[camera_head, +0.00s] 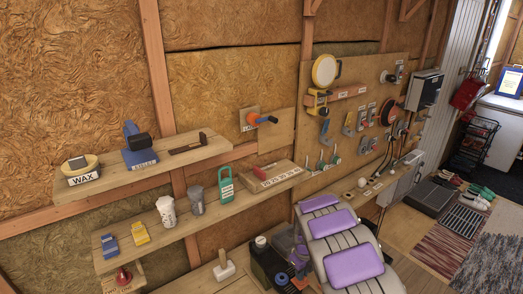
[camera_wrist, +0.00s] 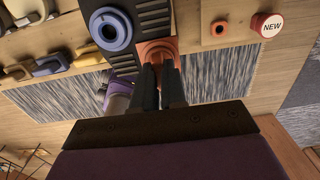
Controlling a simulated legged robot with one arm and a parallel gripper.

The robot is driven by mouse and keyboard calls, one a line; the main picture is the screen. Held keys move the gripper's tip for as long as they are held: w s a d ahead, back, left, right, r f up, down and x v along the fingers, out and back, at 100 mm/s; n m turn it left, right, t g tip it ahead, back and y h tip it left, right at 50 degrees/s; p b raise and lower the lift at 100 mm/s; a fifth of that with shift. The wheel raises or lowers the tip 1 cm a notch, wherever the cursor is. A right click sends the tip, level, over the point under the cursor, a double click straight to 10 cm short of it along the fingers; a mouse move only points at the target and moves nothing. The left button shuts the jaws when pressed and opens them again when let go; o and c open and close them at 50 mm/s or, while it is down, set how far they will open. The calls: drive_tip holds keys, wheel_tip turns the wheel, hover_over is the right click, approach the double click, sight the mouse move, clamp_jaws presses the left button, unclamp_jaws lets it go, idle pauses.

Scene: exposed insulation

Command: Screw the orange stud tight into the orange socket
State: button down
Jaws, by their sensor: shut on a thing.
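In the wrist view, my gripper (camera_wrist: 159,66) points away from the camera, its two dark fingers close together at an orange piece. A square orange socket (camera_wrist: 157,44) shows just beyond the fingertips, at the end of a dark ribbed block. The orange stud is mostly hidden between the fingers, and I cannot tell how deep it sits in the socket.
A blue ring socket (camera_wrist: 110,28) is left of the orange one. A purple cylinder (camera_wrist: 118,96) lies close left of my fingers. A small orange square (camera_wrist: 219,28) and a red "NEW" knob (camera_wrist: 268,26) are at right. Shelves (camera_head: 150,165) line the wall.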

sight(301, 288)
drive_tip(key=c, duration=1.2)
unclamp_jaws()
drive_tip(key=shift+s+f+g, duration=0.4)
drive_tip(key=shift+s+f, duration=0.65)
drive_tip(key=shift+s, duration=0.05)
drive_tip(key=shift+o, duration=0.5)
drive_tip(key=shift+w+r, duration=0.15)
drive_tip(key=shift+r, duration=0.25)
drive_tip(key=shift+w+a+r, duration=0.1)
drive_tip(key=shift+a+r, duration=0.05)
drive_tip(key=shift+r, duration=0.25)
drive_tip(key=r, duration=0.1)
drive_tip(key=w+r+p, duration=0.1)
drive_tip(key=r, duration=0.1)
drive_tip(key=shift+w+d+r, duration=0.1)
drive_tip(key=shift+d+r, duration=0.05)
drive_tip(key=shift+d, duration=0.05)
drive_tip(key=shift+w+d+r+p, duration=0.15)
drive_tip(key=shift+r+p, duration=0.2)
drive_tip(key=shift+r, duration=0.35)
drive_tip(key=shift+w+a+r+t+p, duration=0.15)
drive_tip(key=shift+a+r+p, duration=0.1)
drive_tip(key=shift+r, duration=0.6)
drive_tip(key=shift+s+a+r+t+p, duration=0.15)
drive_tip(key=shift+a+r+p, duration=0.1)
drive_tip(key=shift+r, duration=0.6)
drive_tip(key=shift+d+r, duration=0.15)
drive_tip(key=shift+r, duration=0.2)
drive_tip(key=shift+d, duration=0.2)
